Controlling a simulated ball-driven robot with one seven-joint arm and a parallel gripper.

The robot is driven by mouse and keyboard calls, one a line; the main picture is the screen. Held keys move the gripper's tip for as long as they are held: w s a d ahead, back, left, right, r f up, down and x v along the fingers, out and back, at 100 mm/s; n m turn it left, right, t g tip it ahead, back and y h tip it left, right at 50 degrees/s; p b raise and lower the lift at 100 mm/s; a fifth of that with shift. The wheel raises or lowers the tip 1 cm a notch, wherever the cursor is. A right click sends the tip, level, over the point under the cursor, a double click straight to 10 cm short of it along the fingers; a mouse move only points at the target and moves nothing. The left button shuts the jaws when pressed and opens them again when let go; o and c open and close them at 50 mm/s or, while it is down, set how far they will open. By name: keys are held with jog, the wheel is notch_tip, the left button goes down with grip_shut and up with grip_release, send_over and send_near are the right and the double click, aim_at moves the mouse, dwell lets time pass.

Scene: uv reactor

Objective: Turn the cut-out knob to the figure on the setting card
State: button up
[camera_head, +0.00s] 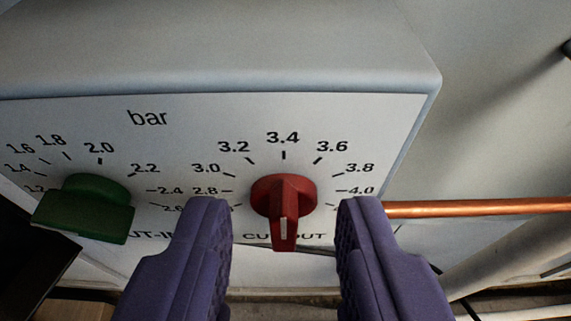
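The red cut-out knob (284,198) sits on the front of the pale grey box, under a printed scale from 2.8 to 4.0, with 3.4 straight above it. Its grip bar runs up and down in the picture, with a white line on its lower part. I cannot tell for sure which figure it indicates. My gripper (285,212) is open, its two purple fingers either side of the knob with a gap on both sides. The left finger partly hides the "CUT-IN" label. The setting card is not in view.
A green knob (86,207) sits to the left on the same panel (190,115), under its own scale, near my left finger. A copper pipe (480,208) runs off to the right behind my right finger. The panel above the knobs is clear.

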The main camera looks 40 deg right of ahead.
jog(key=shift+w+d+f, duration=0.15)
jog(key=shift+w+d, duration=0.15)
jog(key=shift+w, duration=0.1)
grip_shut()
jog(key=shift+a, duration=0.1)
